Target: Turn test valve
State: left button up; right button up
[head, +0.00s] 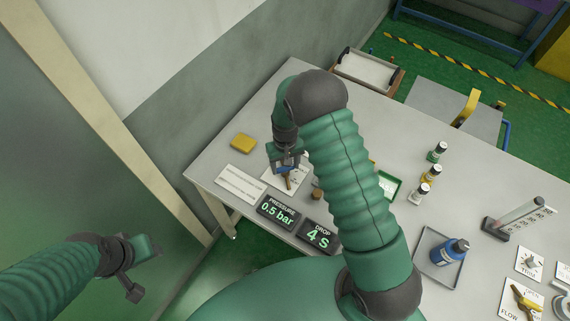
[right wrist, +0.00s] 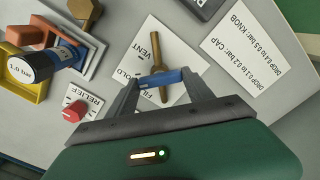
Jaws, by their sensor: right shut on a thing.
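The test valve's brass lever (right wrist: 158,60) stands over a white card (right wrist: 130,62) marked VENT, HOLD and FILL. In the right wrist view the lever runs nearly upright, its upper end leaning slightly left towards VENT. My right gripper (right wrist: 158,79) is shut on the lever, with blue at its fingertips. In the head view the right gripper (head: 286,163) is over the card, and the lever (head: 288,181) shows below it. The displays (head: 278,211) read pressure 0.5 bar and drop 4 s. My left gripper (head: 140,267) hangs off the table at lower left; its opening is unclear.
A red relief knob (right wrist: 74,112) is close left of the valve in the right wrist view. A white instruction card (head: 241,184) and yellow block (head: 243,143) lie nearby.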

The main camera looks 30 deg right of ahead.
jog(key=shift+w+m, duration=0.1)
jog(key=shift+m, duration=0.4)
jog(key=o, duration=1.4)
jog(key=shift+c, duration=0.2)
notch_tip(320, 180, up, 17)
jog(key=shift+b, duration=0.45)
jog(key=shift+f, duration=0.1)
